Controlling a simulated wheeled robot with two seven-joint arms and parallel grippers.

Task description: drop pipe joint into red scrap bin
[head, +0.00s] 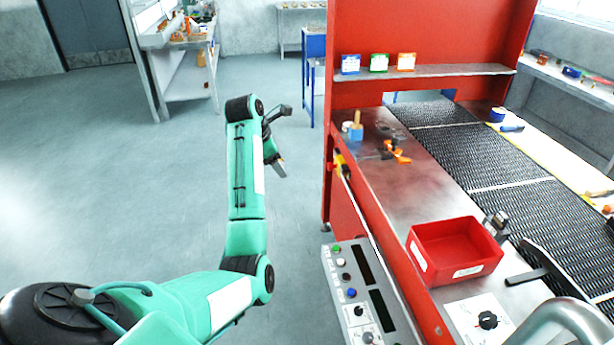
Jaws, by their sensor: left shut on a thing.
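The red scrap bin (424,263) is an open, shallow red tray with white labels. It stands on the metal counter at the lower right, and the part of its inside that shows looks empty. My left gripper (280,168) hangs over the open floor, left of the red machine frame and well apart from the bin. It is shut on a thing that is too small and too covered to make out. I cannot pick out the pipe joint for sure. My right gripper does not show clearly.
The red machine frame (430,28) and its counter (400,190) edge stand between my left gripper and the bin. A control panel (358,290) sits in front. A dark mesh belt (500,160) runs behind the bin. An orange tool (397,153) lies on the counter. The floor at left is free.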

